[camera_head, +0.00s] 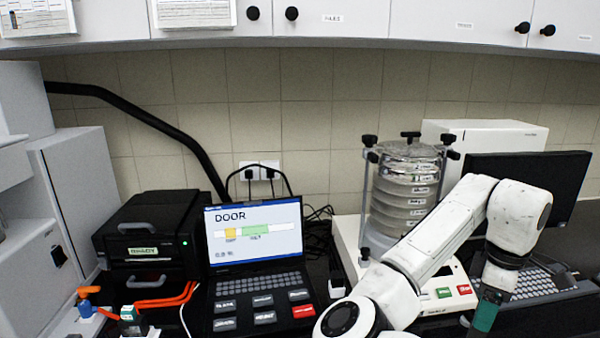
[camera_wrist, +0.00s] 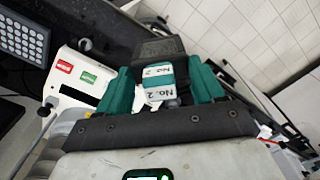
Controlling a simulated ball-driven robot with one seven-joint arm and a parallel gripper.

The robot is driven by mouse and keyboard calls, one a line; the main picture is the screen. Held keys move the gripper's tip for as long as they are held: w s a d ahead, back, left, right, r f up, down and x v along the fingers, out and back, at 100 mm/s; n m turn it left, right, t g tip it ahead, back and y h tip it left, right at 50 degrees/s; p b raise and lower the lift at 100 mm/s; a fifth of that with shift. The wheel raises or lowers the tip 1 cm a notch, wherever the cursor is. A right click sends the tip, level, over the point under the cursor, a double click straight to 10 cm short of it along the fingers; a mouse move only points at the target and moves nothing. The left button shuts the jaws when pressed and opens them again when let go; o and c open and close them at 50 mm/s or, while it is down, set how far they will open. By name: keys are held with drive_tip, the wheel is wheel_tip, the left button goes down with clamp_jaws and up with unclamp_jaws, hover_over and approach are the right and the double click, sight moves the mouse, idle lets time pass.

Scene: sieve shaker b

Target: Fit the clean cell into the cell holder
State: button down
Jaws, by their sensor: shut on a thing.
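My gripper (camera_wrist: 160,88) shows in the wrist view with two teal fingers. It is shut on a small pale piece (camera_wrist: 160,96) labelled "No. 2". I cannot tell whether this is the clean cell. In the head view my gripper (camera_head: 486,314) is low at the right, pointing down in front of the keyboard; the held piece is hidden there. I cannot identify the cell holder for certain. A black instrument (camera_head: 150,238) with a green label stands at the left.
A sieve shaker (camera_head: 406,190) with stacked clear sieves stands behind my arm. A laptop (camera_head: 254,240) reading "DOOR" stands mid-left. A monitor (camera_head: 545,180) and keyboard (camera_head: 540,283) are at the right. Orange hoses (camera_head: 165,301) run along the left. Wall cabinets (camera_head: 345,18) hang above.

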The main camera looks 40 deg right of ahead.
drive_tip(key=w+a+f+m, duration=0.1)
drive_tip(key=w+a+f, duration=0.5)
drive_tip(key=a, duration=0.6)
drive_tip(key=w+a+f, duration=0.5)
drive_tip(key=w+a, duration=0.1)
drive_tip(key=a, duration=0.6)
drive_tip(key=w+a+f+m, duration=0.1)
drive_tip(key=w+a+f, duration=0.5)
drive_tip(key=a, duration=0.6)
drive_tip(key=shift+w+a+f+m, duration=0.2)
drive_tip(key=shift+a+f+m, duration=0.05)
drive_tip(key=shift+f+m, duration=0.05)
